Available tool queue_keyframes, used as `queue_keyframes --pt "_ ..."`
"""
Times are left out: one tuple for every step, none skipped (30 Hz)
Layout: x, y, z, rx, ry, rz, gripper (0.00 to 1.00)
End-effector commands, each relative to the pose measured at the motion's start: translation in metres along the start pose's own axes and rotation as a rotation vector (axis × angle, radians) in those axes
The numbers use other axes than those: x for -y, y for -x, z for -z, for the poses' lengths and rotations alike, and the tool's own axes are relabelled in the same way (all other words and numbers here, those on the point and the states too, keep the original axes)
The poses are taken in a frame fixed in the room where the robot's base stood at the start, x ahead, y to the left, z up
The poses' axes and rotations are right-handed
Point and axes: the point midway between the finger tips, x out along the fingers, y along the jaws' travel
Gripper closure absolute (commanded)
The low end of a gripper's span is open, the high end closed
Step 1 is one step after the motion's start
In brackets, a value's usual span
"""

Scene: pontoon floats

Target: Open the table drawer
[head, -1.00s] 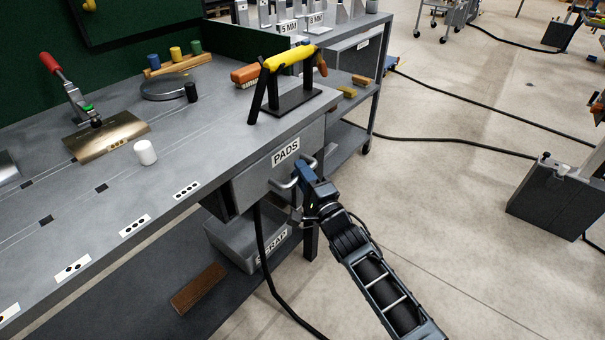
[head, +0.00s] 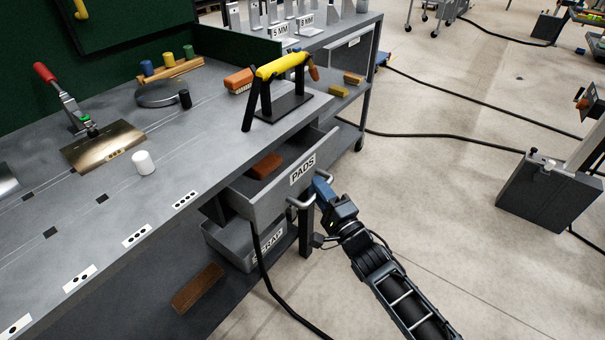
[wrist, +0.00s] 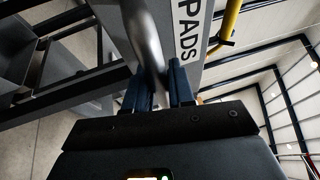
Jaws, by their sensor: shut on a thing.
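The grey table drawer (head: 268,205), labelled PADS, stands partly pulled out from under the workbench top. A reddish-brown block (head: 265,166) lies inside it. The drawer has a metal bar handle (head: 300,203) on its front. My gripper (head: 320,190) is at the handle, with its blue fingers shut on the bar. In the wrist view the fingers (wrist: 163,85) close around the handle bar (wrist: 143,35), beside the PADS label. The fingers hide part of the handle in the head view.
The workbench top (head: 100,205) holds a black stand (head: 285,107) with a yellow-handled tool near the drawer. A grey SCRAP bin (head: 235,245) sits on the shelf below. A black cable (head: 268,275) hangs under the drawer.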

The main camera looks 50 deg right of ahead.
Motion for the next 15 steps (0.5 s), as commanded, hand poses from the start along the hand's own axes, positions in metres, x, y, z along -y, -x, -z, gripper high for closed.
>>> queue_keyframes --pt "0.006 0.015 0.004 0.002 0.001 -0.008 1.0" --pt "0.007 0.022 0.008 0.002 0.002 -0.008 1.0" --pt "0.009 0.033 0.012 0.003 0.002 -0.008 1.0" --pt "0.01 0.04 0.015 0.003 0.002 -0.007 1.0" --pt "0.011 0.048 0.018 0.003 0.002 -0.008 1.0" --pt "0.013 0.058 0.023 0.003 0.001 -0.007 1.0" --pt "0.014 0.066 0.026 0.003 0.002 -0.007 1.0" --pt "0.015 0.073 0.029 0.003 0.001 -0.008 1.0" --pt "0.018 0.083 0.033 0.003 0.002 -0.006 1.0" --pt "0.019 0.09 0.036 0.002 0.002 -0.006 1.0" --pt "0.02 0.097 0.039 0.003 0.002 -0.006 1.0" --pt "0.022 0.106 0.042 0.004 0.001 -0.005 1.0" --pt "0.023 0.112 0.045 0.003 0.001 -0.006 1.0" --pt "0.024 0.118 0.048 0.002 0.002 -0.006 1.0" --pt "0.026 0.126 0.051 0.002 0.001 -0.005 1.0"
